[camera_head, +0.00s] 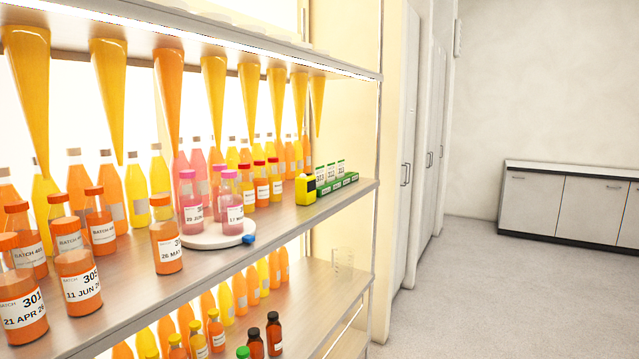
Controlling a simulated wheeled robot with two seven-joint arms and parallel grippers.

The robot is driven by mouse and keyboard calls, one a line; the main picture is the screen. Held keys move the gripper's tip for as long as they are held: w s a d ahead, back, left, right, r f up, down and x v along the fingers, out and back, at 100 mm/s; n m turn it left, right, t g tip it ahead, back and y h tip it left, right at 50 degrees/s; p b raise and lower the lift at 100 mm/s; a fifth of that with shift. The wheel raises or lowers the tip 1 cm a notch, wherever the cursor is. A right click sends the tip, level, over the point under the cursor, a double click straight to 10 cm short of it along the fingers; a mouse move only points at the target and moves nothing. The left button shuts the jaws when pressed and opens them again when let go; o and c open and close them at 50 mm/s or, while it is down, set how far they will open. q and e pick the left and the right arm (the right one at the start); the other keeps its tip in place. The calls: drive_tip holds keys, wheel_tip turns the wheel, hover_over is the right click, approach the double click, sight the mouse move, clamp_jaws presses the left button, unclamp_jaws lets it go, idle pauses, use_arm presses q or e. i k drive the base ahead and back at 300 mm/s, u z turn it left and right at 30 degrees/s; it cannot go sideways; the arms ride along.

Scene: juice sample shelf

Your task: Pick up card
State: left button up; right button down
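A low green holder (345,182) stands near the right end of the middle shelf. A few small upright white pieces with dark print and green tops (331,172) stand at it. They may be cards or labelled vials; they are too small to tell. No other clear card shows. Neither of my grippers is in view.
The middle shelf (290,222) holds orange-capped bottles (78,282), pink-capped bottles (190,205) on a round white tray (205,241), and a yellow-and-black item (305,190). Yellow and orange cones hang above. Bare shelf lies along the front right. Open floor (480,290) lies right.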

sight(318, 170)
drive_tip(key=z, duration=1.4)
drive_tip(key=i, duration=3.35)
drive_tip(key=u, duration=2.6)
